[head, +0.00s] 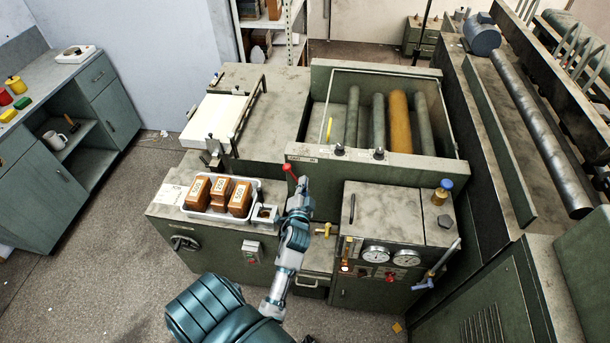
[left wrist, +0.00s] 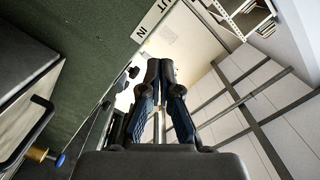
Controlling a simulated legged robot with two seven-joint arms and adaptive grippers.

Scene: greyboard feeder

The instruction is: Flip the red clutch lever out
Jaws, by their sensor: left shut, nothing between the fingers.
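The red clutch lever (head: 291,170) shows in the head view at the front face of the roller housing, its red end tilted up and to the left. My left gripper (head: 303,182) is just right of the lever and close to it; I cannot tell whether they touch. In the left wrist view the two fingers (left wrist: 160,68) are together with nothing between them. A white label plate (left wrist: 155,18) with partly readable lettering is on the green panel beyond the fingertips. The lever cannot be made out in the wrist view.
A white tray (head: 253,214) with several orange-brown blocks stands left of my gripper. A gauge panel (head: 376,255) is to the right, with a brass tap (head: 325,230) between. Rollers (head: 398,121) lie in the housing behind. A paper stack (head: 217,118) is back left.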

